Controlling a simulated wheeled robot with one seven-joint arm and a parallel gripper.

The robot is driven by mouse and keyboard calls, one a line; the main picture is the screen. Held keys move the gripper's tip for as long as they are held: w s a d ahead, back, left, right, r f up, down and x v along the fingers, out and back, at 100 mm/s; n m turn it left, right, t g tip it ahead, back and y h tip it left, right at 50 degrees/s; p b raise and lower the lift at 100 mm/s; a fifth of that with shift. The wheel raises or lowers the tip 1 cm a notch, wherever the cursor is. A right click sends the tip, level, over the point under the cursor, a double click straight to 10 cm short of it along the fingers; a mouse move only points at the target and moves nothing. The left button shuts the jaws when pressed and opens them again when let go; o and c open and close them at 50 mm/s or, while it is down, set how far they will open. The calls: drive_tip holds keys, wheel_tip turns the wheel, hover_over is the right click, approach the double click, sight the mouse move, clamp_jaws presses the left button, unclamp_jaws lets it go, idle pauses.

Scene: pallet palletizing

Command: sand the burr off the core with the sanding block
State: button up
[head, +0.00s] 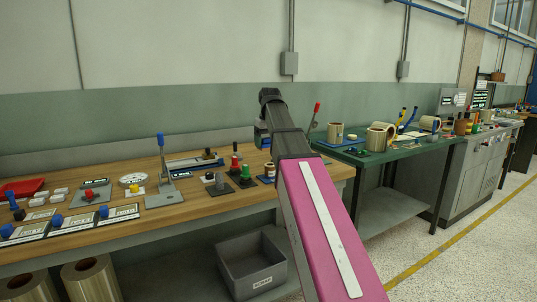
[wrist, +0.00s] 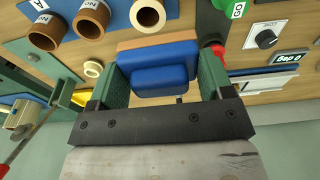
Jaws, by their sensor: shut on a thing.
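In the wrist view, my gripper (wrist: 162,62) has green fingers shut on the blue sanding block (wrist: 160,80). A tan-brown strip runs along the block's far edge. A tan core (wrist: 148,14) stands just beyond the block, its open end facing the camera. The block looks close to it, but I cannot tell whether they touch. Two brown cores, one near a label A (wrist: 44,33) and one beside it (wrist: 92,18), stand to the left. No burr can be made out on any core. In the head view, my arm hides most of the gripper and the block.
A small cream ring (wrist: 93,69) lies left of the gripper. In the head view, a blue-handled press (head: 161,170) stands on the wooden bench (head: 200,205); a grey scrap bin (head: 250,265) is below.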

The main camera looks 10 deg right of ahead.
drive_tip(key=c, duration=0.3)
drive_tip(key=shift+f, duration=0.15)
drive_tip(key=shift+f, duration=2.8)
